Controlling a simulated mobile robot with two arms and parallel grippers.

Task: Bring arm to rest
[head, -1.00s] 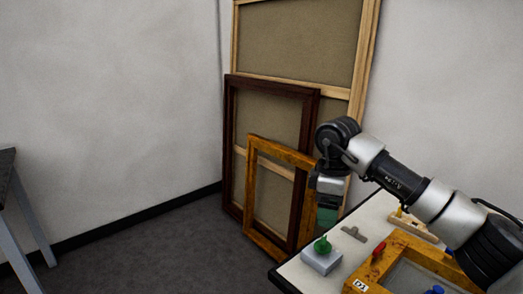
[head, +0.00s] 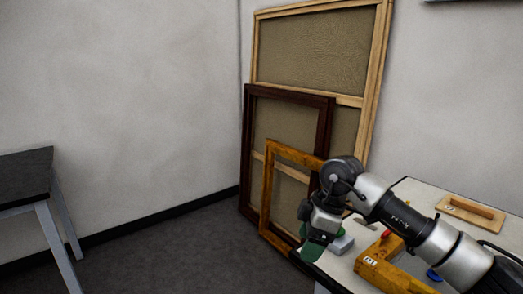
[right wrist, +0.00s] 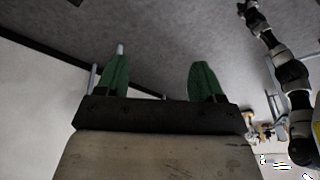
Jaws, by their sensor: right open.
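My right arm reaches in from the right in the head view. Its gripper (head: 315,245) points down, with green fingers, near the white table's (head: 345,268) left edge. In the right wrist view the two green fingers (right wrist: 160,66) stand well apart with nothing between them. Behind the gripper in the head view is a small light block (head: 342,244), partly hidden. An arm of mine also shows at the right of the right wrist view, but no left gripper can be made out.
A golden frame (head: 379,268) with a red-handled item (head: 385,234) lies on the table. A wooden piece (head: 470,210) is at the back. Frames (head: 328,130) lean against the wall. A dark-topped table (head: 25,175) stands left. The floor between is clear.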

